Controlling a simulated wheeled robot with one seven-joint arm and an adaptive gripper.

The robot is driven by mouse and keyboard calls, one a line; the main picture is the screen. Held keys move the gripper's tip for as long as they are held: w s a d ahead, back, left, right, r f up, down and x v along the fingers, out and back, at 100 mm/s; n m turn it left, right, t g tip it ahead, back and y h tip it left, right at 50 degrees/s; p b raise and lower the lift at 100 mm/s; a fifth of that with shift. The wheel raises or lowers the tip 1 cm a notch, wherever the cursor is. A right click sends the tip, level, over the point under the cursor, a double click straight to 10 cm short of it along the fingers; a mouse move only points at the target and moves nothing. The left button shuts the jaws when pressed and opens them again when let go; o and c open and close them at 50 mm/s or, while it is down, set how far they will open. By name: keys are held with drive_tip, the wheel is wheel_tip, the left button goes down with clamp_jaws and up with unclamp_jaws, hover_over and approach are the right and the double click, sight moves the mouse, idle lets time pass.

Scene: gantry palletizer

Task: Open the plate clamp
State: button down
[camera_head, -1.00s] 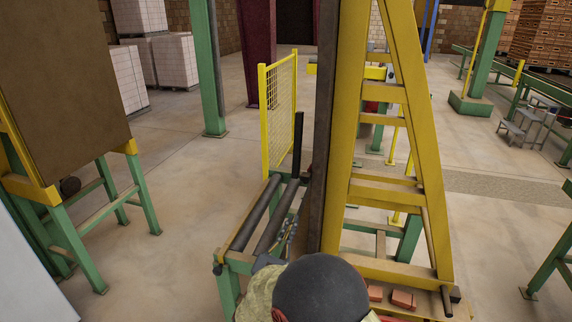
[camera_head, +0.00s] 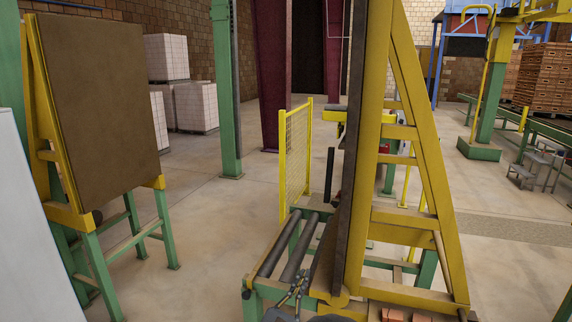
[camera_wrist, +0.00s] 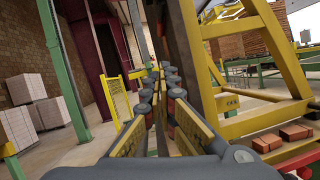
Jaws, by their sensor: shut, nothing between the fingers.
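I cannot make out for certain which part is the plate clamp. A tall dark plate (camera_head: 362,130) stands upright along the yellow A-shaped frame (camera_head: 430,160). A short black upright bar (camera_head: 330,165) shows just left of the plate, with a small red part (camera_head: 336,197) below it. My gripper (camera_head: 299,278) is low in the head view, in front of the roller table, apart from the black bar. In the wrist view my gripper (camera_wrist: 160,78) points forward with its fingers together and empty, the dark plate rising just beyond and to the right.
A roller table (camera_head: 290,250) with a green frame stands left of the A-frame. A yellow mesh guard (camera_head: 296,150) is behind it. A brown board (camera_head: 95,100) on a yellow and green stand is at left. Orange bricks (camera_head: 405,314) lie at the A-frame's foot. Floor between the stands is clear.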

drive_tip(key=s+d+f+m+g+h, duration=0.2)
drive_tip(key=s+d+f+m+g, duration=0.2)
drive_tip(key=d+f+g, duration=0.3)
drive_tip(key=s+d+f+m+g+y, duration=0.1)
drive_tip(key=s+d+f+m+g, duration=0.1)
drive_tip(key=s+d+m+g, duration=0.45)
drive_tip(key=s+d+f+m+g+y, duration=0.1)
drive_tip(key=s+d+f+m+g, duration=0.2)
drive_tip(key=s, duration=0.6)
drive_tip(key=s+a+r+m+g+y, duration=0.1)
drive_tip(key=s+a+r+m+y, duration=0.1)
drive_tip(key=s+r+m+y, duration=0.25)
drive_tip(key=s+a+r+m+g+y, duration=0.1)
drive_tip(key=s+a+r+m+y, duration=0.1)
drive_tip(key=s+m+y, duration=0.35)
drive_tip(key=s+d+r+m+t, duration=0.2)
drive_tip(key=s+r+m+t, duration=0.2)
drive_tip(key=r, duration=0.6)
drive_tip(key=shift+s+d+t, duration=0.15)
drive_tip(key=shift+s+t, duration=0.2)
drive_tip(key=shift+s, duration=0.15)
